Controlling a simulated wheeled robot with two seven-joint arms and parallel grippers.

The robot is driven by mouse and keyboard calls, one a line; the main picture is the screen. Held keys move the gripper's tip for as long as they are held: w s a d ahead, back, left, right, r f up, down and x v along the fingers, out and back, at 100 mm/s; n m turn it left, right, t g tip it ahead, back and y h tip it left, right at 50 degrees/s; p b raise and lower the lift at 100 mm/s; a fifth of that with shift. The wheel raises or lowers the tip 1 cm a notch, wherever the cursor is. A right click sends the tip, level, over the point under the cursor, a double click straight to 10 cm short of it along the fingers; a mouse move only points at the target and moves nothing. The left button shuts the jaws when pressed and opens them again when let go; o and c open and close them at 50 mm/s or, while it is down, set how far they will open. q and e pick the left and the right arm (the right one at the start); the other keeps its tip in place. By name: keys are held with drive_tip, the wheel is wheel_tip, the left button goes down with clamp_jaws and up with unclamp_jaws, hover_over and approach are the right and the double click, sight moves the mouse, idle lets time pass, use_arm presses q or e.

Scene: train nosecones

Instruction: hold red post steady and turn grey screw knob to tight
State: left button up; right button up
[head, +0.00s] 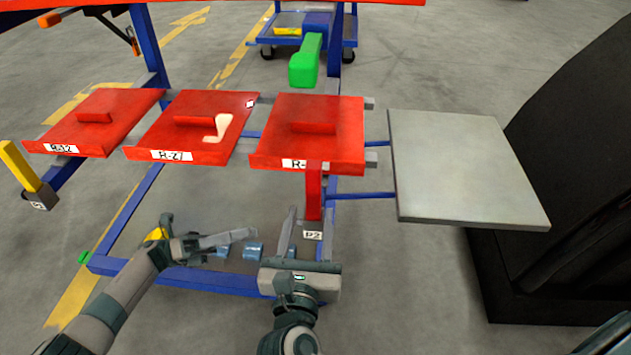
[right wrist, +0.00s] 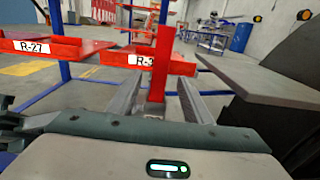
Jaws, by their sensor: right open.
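The red post (head: 313,190) stands upright in front of the right red tray, in a holder labelled P2 (head: 313,236). In the right wrist view the post (right wrist: 161,65) rises between the fingers of my right gripper (right wrist: 160,95). My right gripper (head: 311,212) is open around the post, with gaps showing between the fingers and it. My left gripper (head: 250,236) is to the left of the right gripper, fingers pointing right; whether it is open or shut is unclear. I cannot make out the grey screw knob in either view.
Red trays labelled R-12 (head: 80,132) and R-27 (head: 172,154) and a third red tray (head: 330,148) line the blue frame. A grey plate (head: 460,170) is at right. A green block (head: 306,62) stands behind. A yellow post (head: 18,166) is at far left.

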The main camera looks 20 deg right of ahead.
sight(316, 181)
drive_tip(key=x, duration=1.1)
drive_tip(key=shift+c, duration=0.3)
